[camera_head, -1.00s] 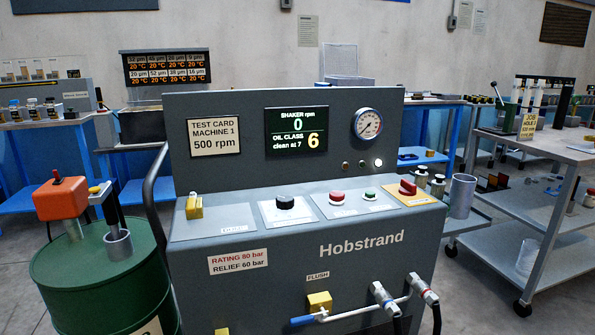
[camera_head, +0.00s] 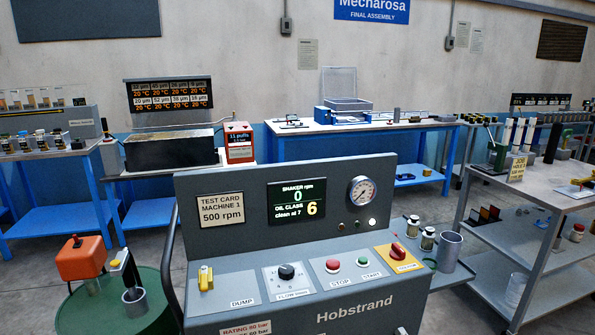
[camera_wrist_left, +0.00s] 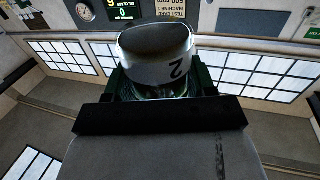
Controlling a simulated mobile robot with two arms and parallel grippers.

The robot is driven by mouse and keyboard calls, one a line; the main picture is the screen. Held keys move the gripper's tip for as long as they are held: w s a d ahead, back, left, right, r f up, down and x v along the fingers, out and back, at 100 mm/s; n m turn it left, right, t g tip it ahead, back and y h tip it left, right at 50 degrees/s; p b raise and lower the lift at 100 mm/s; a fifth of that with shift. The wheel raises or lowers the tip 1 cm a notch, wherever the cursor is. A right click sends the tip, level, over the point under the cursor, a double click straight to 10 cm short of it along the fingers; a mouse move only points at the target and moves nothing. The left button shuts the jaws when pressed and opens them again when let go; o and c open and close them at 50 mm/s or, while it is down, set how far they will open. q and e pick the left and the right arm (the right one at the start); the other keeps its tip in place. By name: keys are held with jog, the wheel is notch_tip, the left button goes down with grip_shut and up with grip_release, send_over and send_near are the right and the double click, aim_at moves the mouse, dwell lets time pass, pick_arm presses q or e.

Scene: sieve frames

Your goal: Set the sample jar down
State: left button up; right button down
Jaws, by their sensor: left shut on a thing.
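The sample jar (camera_wrist_left: 155,62) is in the left wrist view, with a grey face, a white band marked 2 and a glassy part below it. My left gripper (camera_wrist_left: 158,84) is shut on it, a green finger at each side. The dark gripper body hides the jar's lower part. Neither gripper shows in the head view. What lies directly under the held jar is hidden. Two other small jars (camera_head: 428,239) with light lids stand on a side tray (camera_head: 455,278) right of the test machine.
The grey test machine (camera_head: 300,238) stands in front, its display reading 0 and 6. A grey cup (camera_head: 449,251) stands next to the two jars. A green drum (camera_head: 150,315) is at left, a grey trolley (camera_head: 545,195) at right. Blue benches (camera_head: 285,170) line the wall.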

pick_arm(q)
jog(key=shift+r, duration=0.2)
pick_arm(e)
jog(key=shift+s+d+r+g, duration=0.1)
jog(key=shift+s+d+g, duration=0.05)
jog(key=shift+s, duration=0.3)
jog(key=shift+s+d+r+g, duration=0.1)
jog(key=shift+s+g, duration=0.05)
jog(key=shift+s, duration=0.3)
pick_arm(q)
jog(key=shift+r, duration=0.1)
